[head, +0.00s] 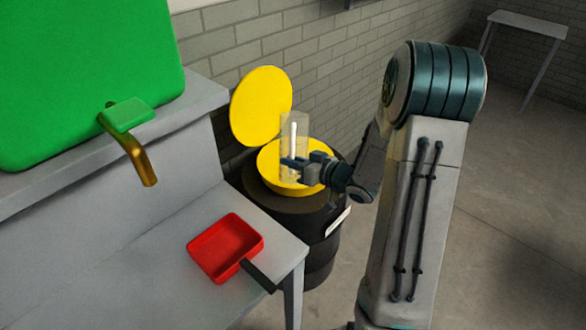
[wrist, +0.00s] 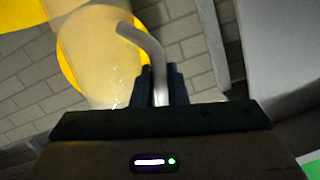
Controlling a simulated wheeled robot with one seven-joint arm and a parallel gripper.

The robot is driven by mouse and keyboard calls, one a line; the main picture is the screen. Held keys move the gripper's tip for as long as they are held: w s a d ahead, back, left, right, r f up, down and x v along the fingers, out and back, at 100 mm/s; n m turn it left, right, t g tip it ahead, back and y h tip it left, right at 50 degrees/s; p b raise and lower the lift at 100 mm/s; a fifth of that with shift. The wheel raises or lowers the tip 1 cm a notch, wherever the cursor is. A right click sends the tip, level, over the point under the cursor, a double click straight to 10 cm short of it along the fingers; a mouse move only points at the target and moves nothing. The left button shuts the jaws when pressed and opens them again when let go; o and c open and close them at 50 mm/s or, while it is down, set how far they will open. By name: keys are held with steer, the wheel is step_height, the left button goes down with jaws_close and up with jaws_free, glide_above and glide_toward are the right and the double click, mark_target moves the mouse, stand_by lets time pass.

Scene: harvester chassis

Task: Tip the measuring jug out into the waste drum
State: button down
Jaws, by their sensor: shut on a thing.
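The measuring jug (head: 292,130) is a clear, see-through vessel with a pale upright handle, and it looks about upright. My gripper (head: 292,164) is shut on the jug and holds it over the yellow funnel top of the black waste drum (head: 320,240). In the wrist view the jug (wrist: 98,60) fills the upper left, and its grey bent handle (wrist: 143,40) runs down between the fingers of my gripper (wrist: 160,85). The drum's round yellow lid (head: 261,105) stands open behind. I cannot tell whether the jug holds liquid.
A grey bench (head: 150,270) stands at left with a red tray (head: 225,246) near its right end. A brick wall (head: 230,40) is behind the drum.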

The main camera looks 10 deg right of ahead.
steer(key=shift+w+d+f+n+t+y+b, duration=0.1)
steer(key=shift+w+f+n+t+b, duration=0.45)
steer(key=shift+b, duration=1.05)
steer(key=shift+w+d+f+n+t+y+b, duration=0.25)
steer(key=shift+f+b, duration=0.55)
steer(key=shift+b, duration=0.85)
steer(key=shift+w+f+n+t+h+b, duration=0.1)
steer(key=shift+w+f+n+b, duration=0.35)
steer(key=shift+b, duration=1.15)
steer(key=shift+f+n+b, duration=0.25)
steer(key=shift+f+b, duration=0.1)
steer(key=shift+b, duration=0.3)
steer(key=shift+r, duration=0.1)
